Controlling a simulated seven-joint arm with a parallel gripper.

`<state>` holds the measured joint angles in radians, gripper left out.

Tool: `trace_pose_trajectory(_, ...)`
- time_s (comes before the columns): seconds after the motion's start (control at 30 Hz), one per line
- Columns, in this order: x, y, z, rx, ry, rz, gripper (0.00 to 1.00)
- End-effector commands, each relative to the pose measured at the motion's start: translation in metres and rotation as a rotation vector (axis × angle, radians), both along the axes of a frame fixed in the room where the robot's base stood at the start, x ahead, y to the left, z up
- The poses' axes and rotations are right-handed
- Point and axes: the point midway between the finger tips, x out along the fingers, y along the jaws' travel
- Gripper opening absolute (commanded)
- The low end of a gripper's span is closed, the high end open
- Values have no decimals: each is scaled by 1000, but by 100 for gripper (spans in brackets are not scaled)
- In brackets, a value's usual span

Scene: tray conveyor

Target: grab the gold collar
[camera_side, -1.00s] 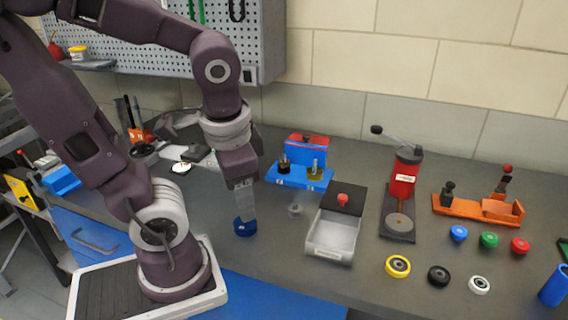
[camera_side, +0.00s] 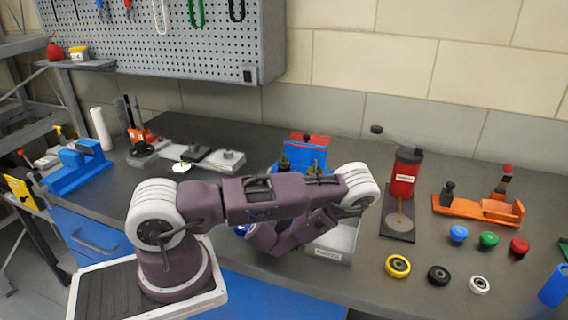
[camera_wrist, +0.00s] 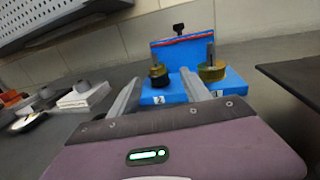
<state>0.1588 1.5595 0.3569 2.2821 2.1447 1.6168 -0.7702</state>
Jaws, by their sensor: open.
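A gold collar (camera_wrist: 212,72) sits around an upright post at the right of a blue stand (camera_wrist: 178,90) in the wrist view. A darker collar (camera_wrist: 158,80) sits around the stand's left post. My gripper (camera_wrist: 161,77) is open and empty, with its fingers pointing toward the stand. The left post appears between the fingertips, and the gold collar lies just beyond and right of the right fingertip. In the side view the stand (camera_side: 283,166) is partly hidden behind my arm. My fingers and most of the collars are hidden there.
A grey open box (camera_side: 333,243) stands in front of the stand, partly behind my arm. A red press (camera_side: 404,175) stands to the right. Several coloured round pieces, including a yellow ring (camera_side: 397,266), lie at the front right. A pegboard (camera_side: 160,35) hangs behind.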

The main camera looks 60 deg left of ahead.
Motion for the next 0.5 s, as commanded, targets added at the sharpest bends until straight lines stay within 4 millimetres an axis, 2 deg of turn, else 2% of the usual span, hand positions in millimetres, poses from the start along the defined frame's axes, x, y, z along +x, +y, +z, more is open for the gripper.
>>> trace_pose_trajectory(0.2, 18, 36, 3, 2, -4, 4, 56)
trace_pose_trajectory(0.3, 26, 47, 3, 1, -4, 4, 56)
trace_pose_trajectory(0.5, 29, 51, 3, 1, -1, 5, 56)
